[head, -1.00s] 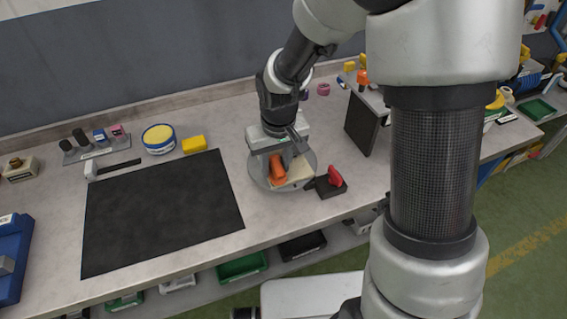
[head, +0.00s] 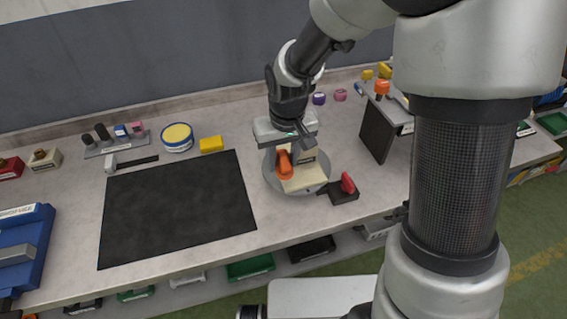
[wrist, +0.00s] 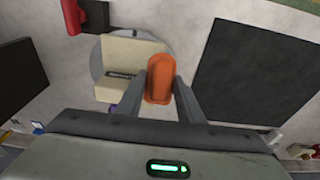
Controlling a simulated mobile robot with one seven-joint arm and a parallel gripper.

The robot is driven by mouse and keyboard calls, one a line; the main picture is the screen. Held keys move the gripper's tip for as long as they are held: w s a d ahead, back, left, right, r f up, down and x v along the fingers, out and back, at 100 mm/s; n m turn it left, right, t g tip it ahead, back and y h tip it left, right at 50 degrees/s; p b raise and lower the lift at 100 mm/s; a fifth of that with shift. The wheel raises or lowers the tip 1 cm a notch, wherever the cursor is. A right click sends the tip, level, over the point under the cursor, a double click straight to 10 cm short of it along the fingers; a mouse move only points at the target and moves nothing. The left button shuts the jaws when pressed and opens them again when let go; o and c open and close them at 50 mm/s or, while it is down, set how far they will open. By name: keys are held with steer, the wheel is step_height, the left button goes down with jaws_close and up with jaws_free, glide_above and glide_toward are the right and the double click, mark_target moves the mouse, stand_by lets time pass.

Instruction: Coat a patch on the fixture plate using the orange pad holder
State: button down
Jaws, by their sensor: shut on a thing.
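My gripper (head: 285,150) points down over the turntable. Its fingers are shut on the orange pad holder (head: 285,168). In the wrist view the orange pad holder (wrist: 159,79) sits between the two fingers. The cream fixture plate (head: 306,182) lies on the grey round turntable (head: 272,181), at the right of the holder in the head view. In the wrist view the fixture plate (wrist: 131,54) is left of the holder and carries a dark label. The holder's underside is hidden, so I cannot tell whether it touches the plate.
A dark block with a red handle (head: 347,184) stands right of the turntable. A black mat (head: 178,210) lies to the left. Behind it are a yellow-topped round tin (head: 177,136) and a yellow block (head: 211,145). A dark upright panel (head: 378,134) stands at right.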

mark_target(284, 157)
steer(key=shift+s+d+r+p, duration=0.1)
steer(key=shift+s+r+p, duration=0.1)
steer(key=shift+r+p, duration=0.75)
steer(key=shift+r, duration=0.25)
steer(key=shift+r+p, duration=0.8)
steer(key=shift+r, duration=0.75)
steer(key=shift+f, duration=0.1)
steer(key=g, duration=0.2)
steer(key=shift+w+g+h, duration=0.4)
steer(key=shift+r+g+h, duration=0.3)
steer(key=shift+r+g, duration=0.2)
steer(key=shift+g, duration=0.6)
steer(key=shift+f, duration=0.25)
steer(key=shift+f+b, duration=1.75)
steer(key=shift+f, duration=0.45)
